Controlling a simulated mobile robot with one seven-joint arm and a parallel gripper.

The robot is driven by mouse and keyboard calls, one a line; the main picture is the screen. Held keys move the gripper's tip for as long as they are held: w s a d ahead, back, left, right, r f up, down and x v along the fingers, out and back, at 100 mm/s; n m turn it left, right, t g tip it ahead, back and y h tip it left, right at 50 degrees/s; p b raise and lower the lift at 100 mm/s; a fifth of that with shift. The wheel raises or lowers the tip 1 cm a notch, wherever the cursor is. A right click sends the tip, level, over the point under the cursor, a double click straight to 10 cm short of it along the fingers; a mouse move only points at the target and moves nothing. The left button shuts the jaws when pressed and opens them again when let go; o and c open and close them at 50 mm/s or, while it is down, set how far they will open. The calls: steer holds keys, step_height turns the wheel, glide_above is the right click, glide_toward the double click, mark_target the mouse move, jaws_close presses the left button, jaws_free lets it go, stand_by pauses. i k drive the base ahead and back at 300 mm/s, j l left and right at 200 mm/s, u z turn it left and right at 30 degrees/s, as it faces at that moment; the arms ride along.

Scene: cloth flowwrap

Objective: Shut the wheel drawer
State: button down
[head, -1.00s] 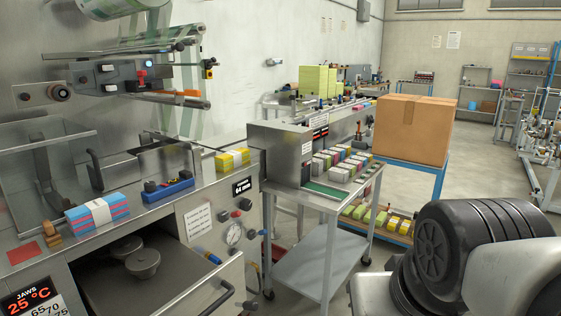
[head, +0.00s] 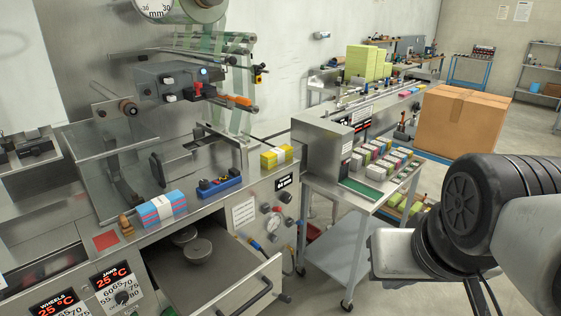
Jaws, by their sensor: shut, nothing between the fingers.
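The wheel drawer (head: 165,273) is pulled out from the front of the steel machine at the bottom of the head view. Two round grey metal wheels (head: 198,250) lie in it towards the back, one partly behind the other. The drawer's light metal front panel (head: 272,275) faces the lower right and carries a dark bar handle (head: 258,297). The lower part of the drawer is cut off by the picture's edge. My arm shows at the right, apart from the drawer in the picture.
Above the drawer, the machine top holds a blue-pink stack (head: 160,209), a blue tool holder (head: 219,186) and a yellow pack (head: 277,157). A steel cart (head: 335,245) stands right of the drawer. Bare floor shows between the cart and my arm.

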mark_target(233, 280)
steer(key=u, duration=1.1)
